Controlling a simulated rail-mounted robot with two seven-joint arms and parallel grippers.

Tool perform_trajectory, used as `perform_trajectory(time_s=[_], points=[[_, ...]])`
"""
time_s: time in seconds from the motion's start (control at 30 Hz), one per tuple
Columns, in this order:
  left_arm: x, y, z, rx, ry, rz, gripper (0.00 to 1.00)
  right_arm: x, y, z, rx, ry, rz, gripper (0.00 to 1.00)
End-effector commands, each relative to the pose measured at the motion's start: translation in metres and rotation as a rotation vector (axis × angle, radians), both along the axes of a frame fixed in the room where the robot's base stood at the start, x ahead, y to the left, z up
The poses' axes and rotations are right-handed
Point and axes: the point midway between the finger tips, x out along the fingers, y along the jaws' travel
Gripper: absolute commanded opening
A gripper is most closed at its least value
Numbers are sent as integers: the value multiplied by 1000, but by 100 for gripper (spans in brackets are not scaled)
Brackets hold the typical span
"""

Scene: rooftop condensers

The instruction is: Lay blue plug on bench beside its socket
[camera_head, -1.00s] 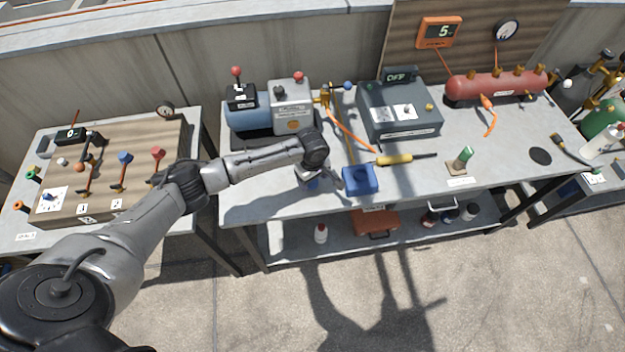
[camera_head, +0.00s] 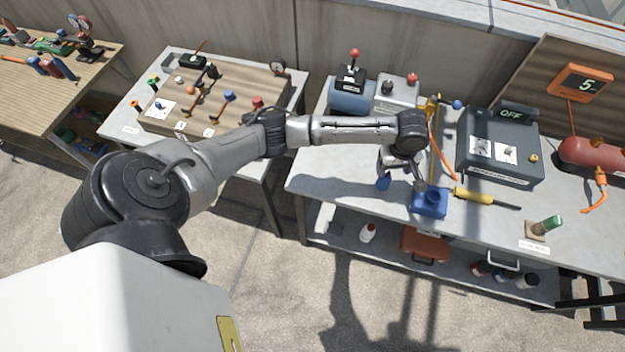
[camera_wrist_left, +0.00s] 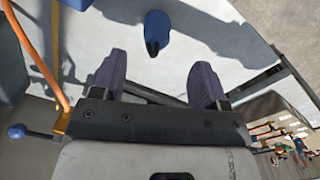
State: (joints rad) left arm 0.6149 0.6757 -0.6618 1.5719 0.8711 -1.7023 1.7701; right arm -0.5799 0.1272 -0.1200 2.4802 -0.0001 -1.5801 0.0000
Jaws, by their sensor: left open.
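The blue plug (camera_head: 383,183) shows at the front of the bench (camera_head: 335,177), left of the blue socket block (camera_head: 430,203). In the left wrist view, the plug (camera_wrist_left: 156,32) appears to be on the bench surface, beyond my fingertips and apart from them. Whether it lies flat is hard to tell. My left gripper (camera_head: 398,168) is over the bench, just behind the plug and close to the block. In the left wrist view, the two dark purple fingers of my left gripper (camera_wrist_left: 157,78) are spread with nothing between them. My right gripper is out of view.
A yellow-handled tool (camera_head: 475,196) lies right of the block. An orange hose (camera_head: 443,150) and a grey OFF unit (camera_head: 500,143) stand behind. A board with levers (camera_head: 215,100) sits on the left table. The bench strip left of the plug is clear.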

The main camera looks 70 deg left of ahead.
Motion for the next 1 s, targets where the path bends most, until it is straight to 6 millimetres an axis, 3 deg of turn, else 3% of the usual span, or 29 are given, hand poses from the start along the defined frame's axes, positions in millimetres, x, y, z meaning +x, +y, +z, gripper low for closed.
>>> perform_trajectory(time_s=[0.2,0.3,0.43,0.57,0.7,0.83,1.0], points=[[-68,-75,-53,-59,-63,-450,68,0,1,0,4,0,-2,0],[-109,-107,-68,-77,-132,-681,68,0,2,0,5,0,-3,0],[-162,-130,-74,-66,-225,-929,68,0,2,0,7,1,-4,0],[-211,-134,-70,-10,-293,-1114,68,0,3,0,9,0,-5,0],[-254,-125,-60,78,-313,-1253,68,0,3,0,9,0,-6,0],[-283,-113,-51,150,-299,-1340,68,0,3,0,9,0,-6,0],[-303,-101,-43,206,-272,-1402,68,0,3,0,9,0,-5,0]])
